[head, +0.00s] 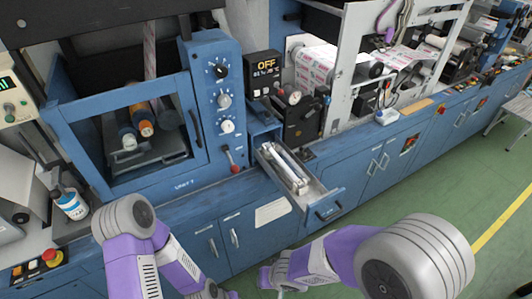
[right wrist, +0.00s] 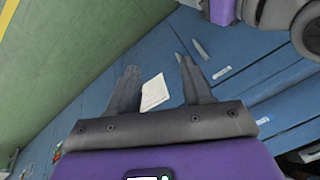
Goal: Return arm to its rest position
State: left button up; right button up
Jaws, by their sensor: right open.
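My right arm (head: 345,250) comes in from the lower right of the head view, bent, its far end low in front of the blue cabinets. In the right wrist view my right gripper (right wrist: 156,68) is open, its two dark fingers apart with nothing held between them. Behind the fingers are the blue cabinet front and a white label (right wrist: 153,92), apart from the gripper. My left arm (head: 150,260) shows at the lower left of the head view; its gripper is out of the picture.
An open drawer (head: 327,204) holding metal bars juts out just above my right arm. The blue machine (head: 185,165) with knobs and a framed opening stands behind. A bottle (head: 70,203) stands at left.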

jog(key=s+d+f+m+g+y, duration=0.1)
jog(key=d+f, duration=0.3)
jog(key=f, duration=0.5)
jog(key=s+d+f+m, duration=0.2)
jog(key=d+f, duration=0.2)
jog(key=f, duration=0.4)
jog(key=shift+s+d+f+g+y, duration=0.2)
jog(key=shift+s+f+g+y, duration=0.15)
jog(key=shift+f+g+y, duration=0.05)
jog(key=shift+c, duration=0.3)
